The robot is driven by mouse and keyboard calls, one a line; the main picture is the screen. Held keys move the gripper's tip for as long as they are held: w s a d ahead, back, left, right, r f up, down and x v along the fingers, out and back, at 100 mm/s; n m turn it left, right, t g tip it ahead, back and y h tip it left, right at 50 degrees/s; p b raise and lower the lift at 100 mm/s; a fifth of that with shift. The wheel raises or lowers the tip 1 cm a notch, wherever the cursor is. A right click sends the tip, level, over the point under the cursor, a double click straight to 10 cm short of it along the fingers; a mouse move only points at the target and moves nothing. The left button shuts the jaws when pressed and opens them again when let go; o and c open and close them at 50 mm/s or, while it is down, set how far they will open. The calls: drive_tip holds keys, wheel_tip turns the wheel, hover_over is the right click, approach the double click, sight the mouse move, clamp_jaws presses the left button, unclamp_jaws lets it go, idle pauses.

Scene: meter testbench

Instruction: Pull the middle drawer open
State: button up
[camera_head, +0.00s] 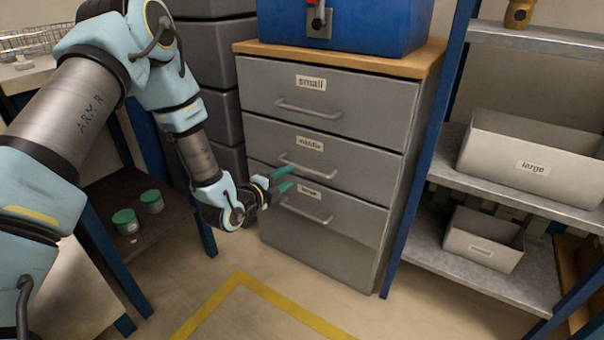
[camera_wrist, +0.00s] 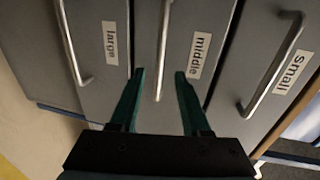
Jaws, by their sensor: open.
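The grey cabinet has stacked drawers labelled small, middle and large. The middle drawer (camera_head: 365,165) carries a silver bar handle (camera_head: 306,170) under its label and looks closed, flush with the drawer above. In the wrist view the middle drawer's handle (camera_wrist: 163,50) runs upright in the picture, its lower end between the fingertips. My gripper (camera_head: 288,179) is at the left end of this handle, with green fingers apart, one on each side of it in the wrist view (camera_wrist: 160,73). I cannot tell whether either finger touches the handle.
The small drawer (camera_head: 365,95) is above and the large drawer (camera_head: 358,217) below, each with a bar handle. A blue box (camera_head: 390,25) stands on the cabinet. A shelf with grey bins (camera_head: 560,150) is at right. The floor in front (camera_head: 290,285) is clear.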

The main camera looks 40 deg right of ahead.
sight(301, 169)
drive_tip(key=x, duration=0.8)
drive_tip(key=shift+d, duration=0.35)
drive_tip(key=shift+c, duration=0.3)
clamp_jaws()
idle(0.6)
